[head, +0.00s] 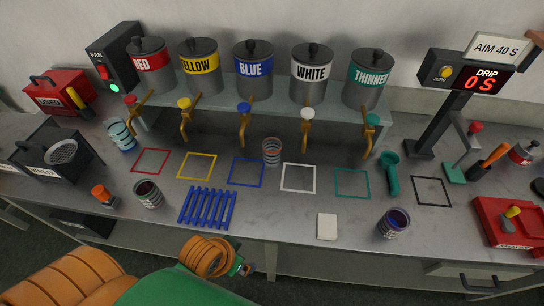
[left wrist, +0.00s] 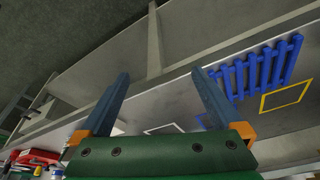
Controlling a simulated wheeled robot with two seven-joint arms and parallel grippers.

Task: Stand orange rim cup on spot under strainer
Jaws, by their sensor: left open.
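Several cups stand on the grey bench. A clear cup with reddish bands (head: 272,152) stands behind the blue and white squares; I cannot tell for sure which rim is orange. A dark-filled cup (head: 149,193) is at left front, another (head: 394,222) at right front, and a pale blue-banded cup (head: 122,135) at back left. A round mesh (head: 62,152), possibly the strainer, sits on a black unit at far left; the spot under it is not clear. My left gripper (head: 243,268) is by the bench's front edge; its fingers (left wrist: 160,75) are open and empty. My right gripper is not in view.
A blue slatted rack (head: 208,208) and white block (head: 327,227) lie near the front edge. Paint taps hang over coloured outline squares (head: 299,178). A teal scoop (head: 390,174), black outline square (head: 432,191) and red box (head: 508,225) are at right.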

